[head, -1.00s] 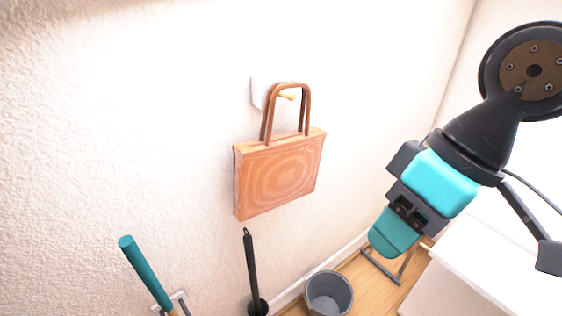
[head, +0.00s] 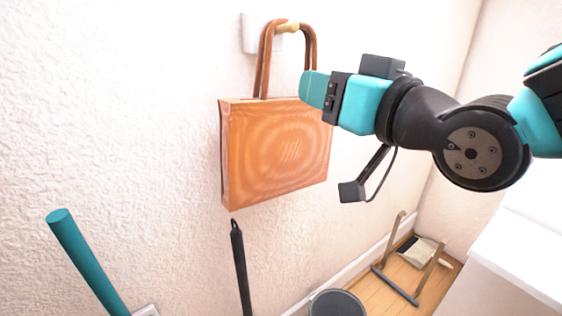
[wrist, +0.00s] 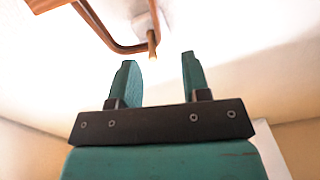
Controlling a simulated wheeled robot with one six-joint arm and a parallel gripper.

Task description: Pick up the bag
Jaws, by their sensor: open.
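The bag (head: 275,150) is an orange-brown wood-patterned box shape with two brown loop handles. It hangs by its handles from a light wooden peg (head: 289,27) on a white wall plate in the head view. My gripper (head: 308,89) is at the bag's upper right, in front of its top edge and just below the right part of the handles. In the wrist view my gripper (wrist: 158,75) is open and empty, its two teal fingers apart. The handle (wrist: 108,40) and peg (wrist: 152,45) show ahead of the fingertips, and the bag's edge (wrist: 48,4) shows at upper left.
A teal pole (head: 85,260) stands at lower left and a black handle (head: 241,265) stands below the bag. A grey bin (head: 337,303) is on the floor. A white cabinet (head: 515,265) is at lower right.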

